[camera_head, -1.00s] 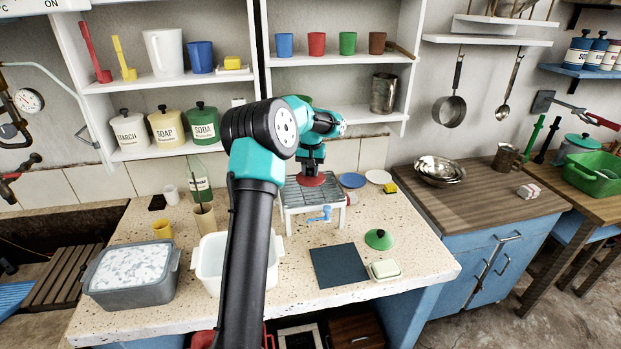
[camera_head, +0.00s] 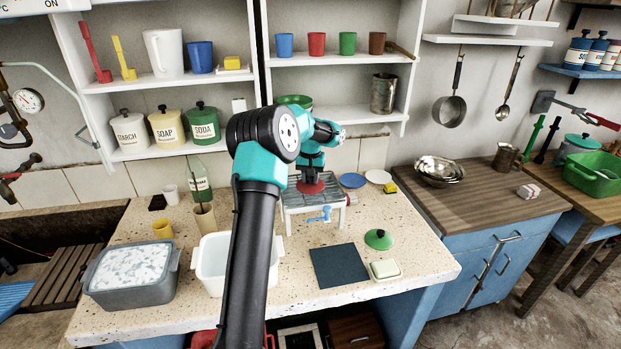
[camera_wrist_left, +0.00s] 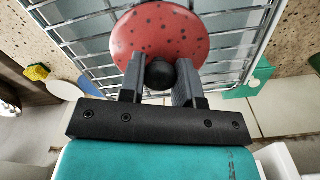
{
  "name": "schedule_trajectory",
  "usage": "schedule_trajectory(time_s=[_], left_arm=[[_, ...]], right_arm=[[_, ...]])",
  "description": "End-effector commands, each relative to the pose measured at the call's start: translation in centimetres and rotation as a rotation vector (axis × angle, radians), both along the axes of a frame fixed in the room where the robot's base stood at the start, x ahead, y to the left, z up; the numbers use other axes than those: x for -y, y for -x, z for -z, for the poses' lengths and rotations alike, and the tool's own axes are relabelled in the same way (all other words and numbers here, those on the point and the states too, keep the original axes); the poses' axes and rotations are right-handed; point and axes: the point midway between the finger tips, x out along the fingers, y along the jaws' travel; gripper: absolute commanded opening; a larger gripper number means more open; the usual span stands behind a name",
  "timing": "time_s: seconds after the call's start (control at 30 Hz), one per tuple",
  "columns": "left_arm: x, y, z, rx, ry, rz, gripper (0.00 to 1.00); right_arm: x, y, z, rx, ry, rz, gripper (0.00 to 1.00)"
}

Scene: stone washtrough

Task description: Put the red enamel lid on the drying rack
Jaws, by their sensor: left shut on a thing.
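The red enamel lid (camera_head: 311,187) is at the drying rack (camera_head: 316,206), a metal grid on a white frame at the back of the counter. In the left wrist view the speckled red lid (camera_wrist_left: 150,38) lies over the rack's bars (camera_wrist_left: 225,50), with its black knob between my fingers. My left gripper (camera_wrist_left: 160,75) is shut on that knob. In the head view my left gripper (camera_head: 311,175) points down at the rack from above. I cannot tell whether the lid rests on the bars or hangs just above them. My right gripper is not in view.
A white basin (camera_head: 212,262) stands left of the rack. A dark mat (camera_head: 339,265), a green lid (camera_head: 379,239) and a soap dish (camera_head: 385,269) lie in front. A blue plate (camera_head: 352,180) and a white plate (camera_head: 378,176) lie behind right. Shelves hang above.

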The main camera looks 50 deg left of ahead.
Motion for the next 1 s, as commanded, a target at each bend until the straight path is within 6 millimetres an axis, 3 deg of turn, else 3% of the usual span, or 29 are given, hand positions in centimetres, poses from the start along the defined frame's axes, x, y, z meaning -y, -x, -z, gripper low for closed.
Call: schedule_trajectory(time_s=[0.17, 0.2, 0.43, 0.77, 1.0], left_arm=[[0.0, 0.0, 0.3, 0.0, 0.0, 0.0, 0.06], [0.0, 0.0, 0.3, 0.0, 0.0, 0.0, 0.32], [0.0, 0.0, 0.3, 0.0, 0.0, 0.0, 0.54], [0.0, 0.0, 0.1, 0.001, -0.001, 0.0, 0.56], [-0.1, 0.0, -2.3, 0.003, -0.002, 0.0, 0.56]], right_arm=[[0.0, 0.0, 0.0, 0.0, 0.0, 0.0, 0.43], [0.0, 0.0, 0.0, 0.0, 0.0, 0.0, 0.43], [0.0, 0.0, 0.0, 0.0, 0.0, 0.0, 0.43], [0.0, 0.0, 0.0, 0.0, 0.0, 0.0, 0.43], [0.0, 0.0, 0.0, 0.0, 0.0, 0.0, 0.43]])
